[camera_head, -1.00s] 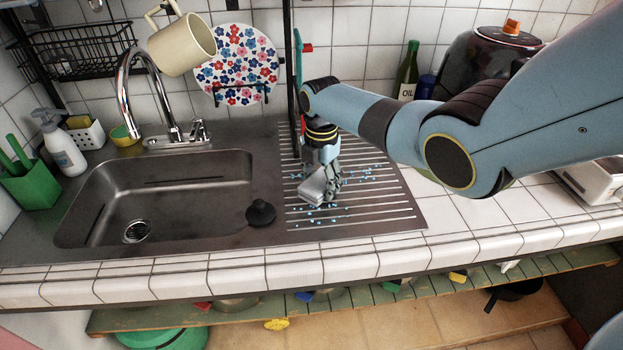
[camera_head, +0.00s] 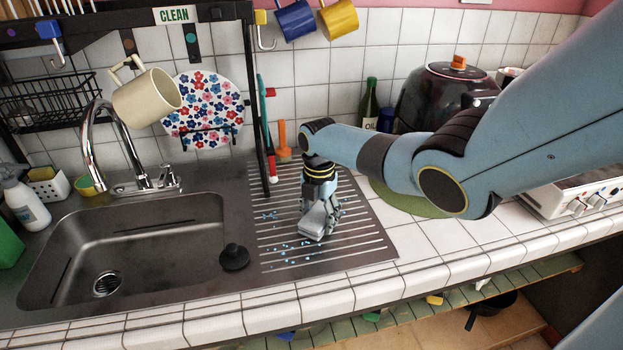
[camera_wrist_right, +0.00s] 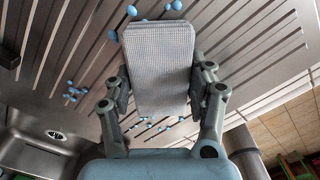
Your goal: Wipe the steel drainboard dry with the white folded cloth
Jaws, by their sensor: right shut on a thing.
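My right gripper (camera_head: 318,228) is shut on the white folded cloth (camera_head: 313,222), low over the middle of the ribbed steel drainboard (camera_head: 368,246). In the right wrist view the cloth (camera_wrist_right: 158,70) is a pale, textured block between the two fingers of the gripper (camera_wrist_right: 160,95). It seems to lie on the ribs, but I cannot be sure of contact. Blue water drops (camera_head: 283,252) are scattered to the left and front of the cloth. In the wrist view, drops (camera_wrist_right: 74,92) show left of the cloth, at its far end and beside the fingers. My left gripper is out of view.
A black stopper (camera_head: 234,257) sits between the sink basin (camera_head: 130,250) and the drainboard. A dark rack post (camera_head: 262,130) rises at the drainboard's back left, with a floral plate (camera_head: 203,108) beside it. A green bottle (camera_head: 369,103) and dark cooker (camera_head: 440,95) stand behind my arm.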

